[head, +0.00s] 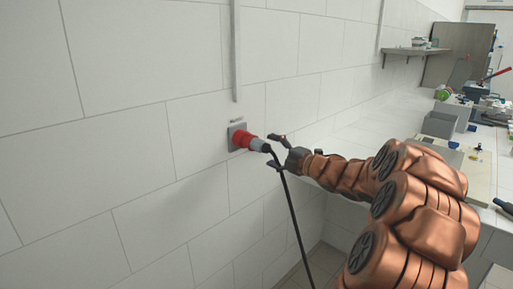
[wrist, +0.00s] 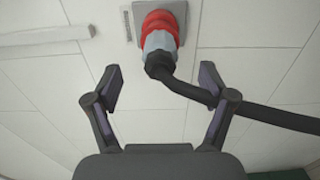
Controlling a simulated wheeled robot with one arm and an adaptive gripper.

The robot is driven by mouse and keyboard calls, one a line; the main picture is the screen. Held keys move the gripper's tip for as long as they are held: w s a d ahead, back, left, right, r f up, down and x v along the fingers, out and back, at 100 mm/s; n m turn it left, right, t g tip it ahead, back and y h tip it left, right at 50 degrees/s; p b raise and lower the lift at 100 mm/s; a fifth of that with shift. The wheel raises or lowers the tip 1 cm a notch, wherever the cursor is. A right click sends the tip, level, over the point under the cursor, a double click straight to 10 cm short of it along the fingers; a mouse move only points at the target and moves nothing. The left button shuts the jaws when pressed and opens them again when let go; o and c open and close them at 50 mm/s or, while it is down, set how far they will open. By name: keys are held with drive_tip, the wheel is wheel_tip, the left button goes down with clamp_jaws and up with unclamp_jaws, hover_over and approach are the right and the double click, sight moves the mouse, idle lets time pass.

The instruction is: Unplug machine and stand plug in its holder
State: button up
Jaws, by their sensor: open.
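The plug (head: 257,144) has a grey body and a black cable (head: 294,215) that hangs down. It sits in a red socket (head: 241,139) on a grey wall plate. In the wrist view the plug (wrist: 159,50) is ahead of my gripper, in the red socket (wrist: 159,22), and the cable (wrist: 270,117) runs off to the right, past the right finger. My gripper (wrist: 160,88) is open and empty, its fingers either side of the cable end of the plug. In the head view my gripper (head: 276,150) is at the plug's rear. I cannot make out the plug holder.
The tiled wall (head: 150,150) is close behind the socket. A vertical conduit (head: 235,50) runs above it. A long counter (head: 375,130) at the right carries a grey bin (head: 438,125) and several small items. A shelf (head: 415,51) hangs farther back.

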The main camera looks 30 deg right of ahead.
sight(252, 150)
idle(0.3)
drive_tip(key=shift+p+x, duration=0.35)
drive_tip(key=shift+x, duration=0.5)
drive_tip(key=x, duration=0.6)
drive_tip(key=shift+w+a+f, duration=0.1)
drive_tip(key=shift+w, duration=0.35)
drive_tip(key=shift+w+a+r+b, duration=0.1)
drive_tip(key=shift+a+r+b, duration=0.1)
drive_tip(key=shift+r+b, duration=0.2)
drive_tip(key=shift+f, duration=0.15)
drive_tip(key=shift+c, duration=0.4)
idle(0.3)
drive_tip(key=shift+f+b, duration=0.15)
drive_tip(key=shift+b, duration=0.15)
clamp_jaws()
